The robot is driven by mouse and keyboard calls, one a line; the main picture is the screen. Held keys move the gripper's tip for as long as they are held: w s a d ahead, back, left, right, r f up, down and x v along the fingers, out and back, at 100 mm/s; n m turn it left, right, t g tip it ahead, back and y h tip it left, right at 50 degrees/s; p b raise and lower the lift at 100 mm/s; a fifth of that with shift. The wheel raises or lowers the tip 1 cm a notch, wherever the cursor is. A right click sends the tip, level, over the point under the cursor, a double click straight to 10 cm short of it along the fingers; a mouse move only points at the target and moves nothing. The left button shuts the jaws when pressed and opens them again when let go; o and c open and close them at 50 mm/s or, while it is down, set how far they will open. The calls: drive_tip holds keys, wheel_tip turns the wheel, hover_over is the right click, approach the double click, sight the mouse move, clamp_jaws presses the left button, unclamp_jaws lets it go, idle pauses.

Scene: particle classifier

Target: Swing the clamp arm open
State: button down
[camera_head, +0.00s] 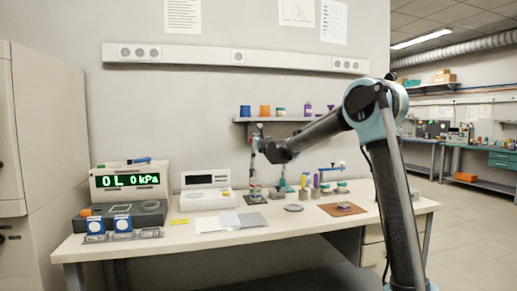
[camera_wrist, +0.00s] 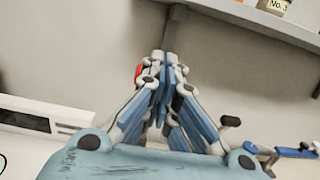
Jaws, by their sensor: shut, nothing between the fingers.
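My gripper (camera_wrist: 163,60) is shut and empty, with its fingertips together in the upper middle of the wrist view. In the head view my gripper (camera_head: 256,140) is small, in front of the wall above the back of the bench. A blue bar with dark ends (camera_head: 331,168) stands above the right part of the bench; it may be the clamp arm. A similar blue bar (camera_wrist: 292,152) shows at the lower right of the wrist view, apart from my fingers. A small red part (camera_wrist: 138,73) shows beside the left finger. What the bar joins below is too small to tell.
The bench (camera_head: 290,224) holds a pressure display unit (camera_head: 125,183), a white instrument (camera_head: 207,190), a brown mat (camera_head: 342,209) and several small jars. A wall shelf (camera_head: 285,119) with jars hangs above. The bench front is mostly clear.

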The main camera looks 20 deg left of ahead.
drive_tip(key=shift+w+a+r, duration=0.3)
drive_tip(key=shift+w+r, duration=0.05)
drive_tip(key=shift+w, duration=0.2)
drive_tip(key=shift+w+a+r, duration=0.3)
drive_tip(key=shift+w, duration=0.2)
drive_tip(key=s+d+r, duration=0.2)
drive_tip(key=s+r, duration=0.1)
drive_tip(key=r, duration=0.5)
drive_tip(key=shift+s+d+r, duration=0.25)
drive_tip(key=shift+s+r, duration=0.1)
drive_tip(key=shift+s, duration=0.05)
